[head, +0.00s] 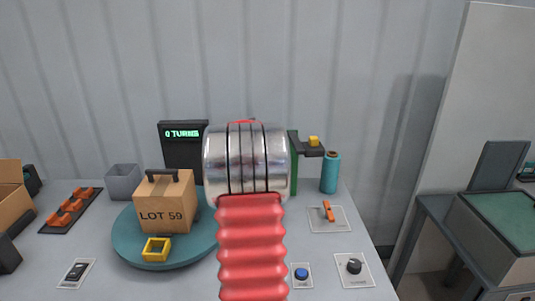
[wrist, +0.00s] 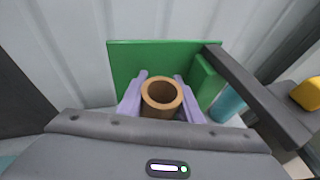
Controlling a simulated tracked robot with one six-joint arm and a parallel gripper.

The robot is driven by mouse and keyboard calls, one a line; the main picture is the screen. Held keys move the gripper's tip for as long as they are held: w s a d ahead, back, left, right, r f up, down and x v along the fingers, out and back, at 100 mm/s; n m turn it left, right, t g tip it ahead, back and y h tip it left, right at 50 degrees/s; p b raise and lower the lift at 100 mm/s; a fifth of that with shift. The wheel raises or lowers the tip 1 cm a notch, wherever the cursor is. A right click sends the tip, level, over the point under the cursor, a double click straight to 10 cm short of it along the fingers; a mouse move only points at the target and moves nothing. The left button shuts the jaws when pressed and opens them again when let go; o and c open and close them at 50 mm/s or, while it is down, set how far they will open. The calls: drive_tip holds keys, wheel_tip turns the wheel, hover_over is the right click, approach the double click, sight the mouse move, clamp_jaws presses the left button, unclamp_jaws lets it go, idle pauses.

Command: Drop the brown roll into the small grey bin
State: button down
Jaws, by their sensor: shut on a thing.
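The brown roll (wrist: 161,93) is a short hollow tube, seen from its open end in the wrist view. My gripper (wrist: 160,100) has its two pale purple fingers on either side of the roll and is shut on it. In the head view my arm hides both gripper and roll. The small grey bin (head: 123,184) stands at the back left of the table, left of the turntable. It does not show in the wrist view.
A teal turntable (head: 124,238) carries a carton marked LOT 59 (head: 163,206) and a yellow square frame (head: 156,249). A green panel (wrist: 136,62) is just beyond the roll, with a dark arm (wrist: 250,88) beside it. A teal cylinder (head: 330,174) stands to the right.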

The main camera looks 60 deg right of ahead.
drive_tip(key=shift+f, duration=1.55)
drive_tip(key=c, duration=1.3)
unclamp_jaws()
drive_tip(key=shift+o, duration=0.2)
drive_tip(key=v, duration=1.3)
drive_tip(key=shift+a, duration=0.4)
drive_tip(key=shift+r, duration=0.15)
drive_tip(key=shift+w, duration=0.1)
